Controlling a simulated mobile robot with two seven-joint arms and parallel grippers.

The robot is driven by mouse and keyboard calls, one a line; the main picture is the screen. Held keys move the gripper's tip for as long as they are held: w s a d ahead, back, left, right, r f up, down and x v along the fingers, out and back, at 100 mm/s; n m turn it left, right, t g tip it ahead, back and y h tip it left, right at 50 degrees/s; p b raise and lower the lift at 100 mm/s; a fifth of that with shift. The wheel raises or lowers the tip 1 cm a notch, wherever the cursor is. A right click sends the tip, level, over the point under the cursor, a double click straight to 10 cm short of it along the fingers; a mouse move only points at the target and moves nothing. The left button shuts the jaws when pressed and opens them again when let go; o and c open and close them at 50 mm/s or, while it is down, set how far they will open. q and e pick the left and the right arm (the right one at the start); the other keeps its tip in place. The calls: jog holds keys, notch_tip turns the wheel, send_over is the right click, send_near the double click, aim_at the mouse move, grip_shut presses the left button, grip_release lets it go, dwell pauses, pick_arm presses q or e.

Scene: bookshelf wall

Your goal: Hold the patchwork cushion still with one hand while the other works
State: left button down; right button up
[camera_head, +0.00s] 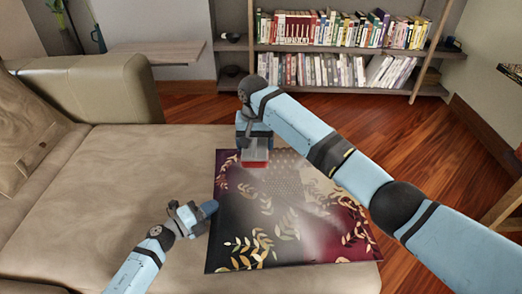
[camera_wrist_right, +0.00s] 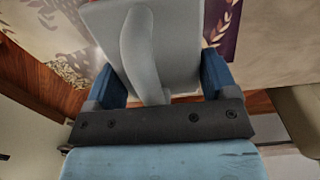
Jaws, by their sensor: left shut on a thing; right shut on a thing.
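The patchwork cushion (camera_head: 285,235) lies flat on the beige sofa, dark purple and maroon with gold leaf prints and a paler patterned patch. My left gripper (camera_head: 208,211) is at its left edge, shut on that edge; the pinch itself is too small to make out. My right gripper (camera_head: 254,148) is over the far left part of the cushion, shut on a grey tool with a red underside (camera_head: 255,158). In the right wrist view the grey tool (camera_wrist_right: 190,45) with its curved handle sits between the blue fingers; part of the cushion (camera_wrist_right: 222,25) shows beyond.
The beige sofa seat (camera_head: 110,190) is clear left of the cushion, with an armrest (camera_head: 100,88) behind it. A bookshelf (camera_head: 340,50) stands at the back. Wooden floor (camera_head: 440,150) lies to the right. My right arm crosses above the cushion's right part.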

pick_arm(q)
jog(key=c, duration=1.1)
grip_release()
jog(key=shift+c, duration=0.2)
jog(key=v, duration=1.2)
jog(key=shift+a, duration=0.15)
pick_arm(e)
jog(key=shift+a, duration=0.1)
